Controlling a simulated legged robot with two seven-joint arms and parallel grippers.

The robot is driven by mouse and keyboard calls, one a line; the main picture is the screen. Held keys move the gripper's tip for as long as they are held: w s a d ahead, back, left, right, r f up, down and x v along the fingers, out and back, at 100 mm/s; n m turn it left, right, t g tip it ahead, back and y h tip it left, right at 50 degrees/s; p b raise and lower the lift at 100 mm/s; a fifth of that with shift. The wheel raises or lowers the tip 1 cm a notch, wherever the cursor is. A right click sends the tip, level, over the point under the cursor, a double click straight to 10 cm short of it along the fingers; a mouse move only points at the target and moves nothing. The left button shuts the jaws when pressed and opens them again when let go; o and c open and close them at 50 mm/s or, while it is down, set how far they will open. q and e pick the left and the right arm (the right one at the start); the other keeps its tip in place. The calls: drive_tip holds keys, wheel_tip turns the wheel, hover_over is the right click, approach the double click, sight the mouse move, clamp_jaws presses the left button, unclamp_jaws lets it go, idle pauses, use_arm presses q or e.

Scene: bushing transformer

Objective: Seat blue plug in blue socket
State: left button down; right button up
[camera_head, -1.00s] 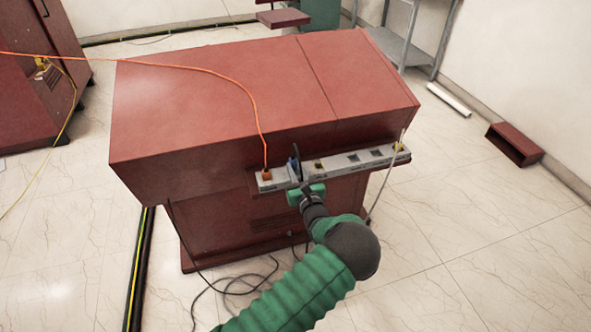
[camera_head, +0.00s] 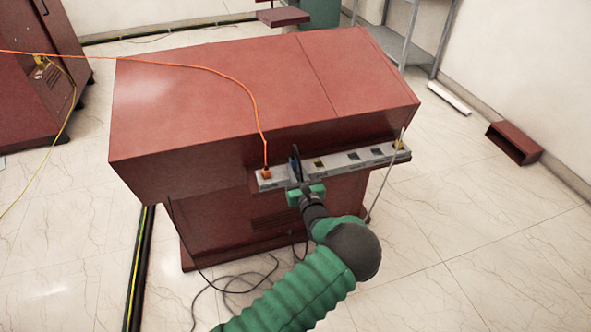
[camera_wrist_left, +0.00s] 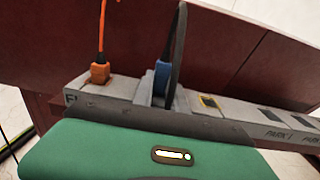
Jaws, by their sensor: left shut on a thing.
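The blue plug (camera_wrist_left: 162,76) with its thick dark cable stands upright at the grey socket strip (camera_wrist_left: 125,86). My left gripper (camera_wrist_left: 158,92) is shut on the blue plug, its grey fingers at either side of it. In the head view the left gripper (camera_head: 299,181) is at the front of the strip, between the orange plug (camera_head: 266,174) and the yellow-marked socket (camera_head: 319,163). The blue socket is hidden under the plug and fingers. I cannot tell how deep the plug sits. My right gripper is not in view.
The strip runs along the front of a dark red console (camera_head: 230,95). The orange plug's cable (camera_head: 235,82) crosses the console top. A yellow plug (camera_head: 398,145) stands at the strip's right end. Loose black cables (camera_head: 235,285) lie on the floor below.

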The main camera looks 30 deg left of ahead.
use_arm(q)
drive_tip(key=shift+f, duration=0.6)
drive_tip(key=c, duration=1.2)
unclamp_jaws()
drive_tip(key=shift+c, duration=0.2)
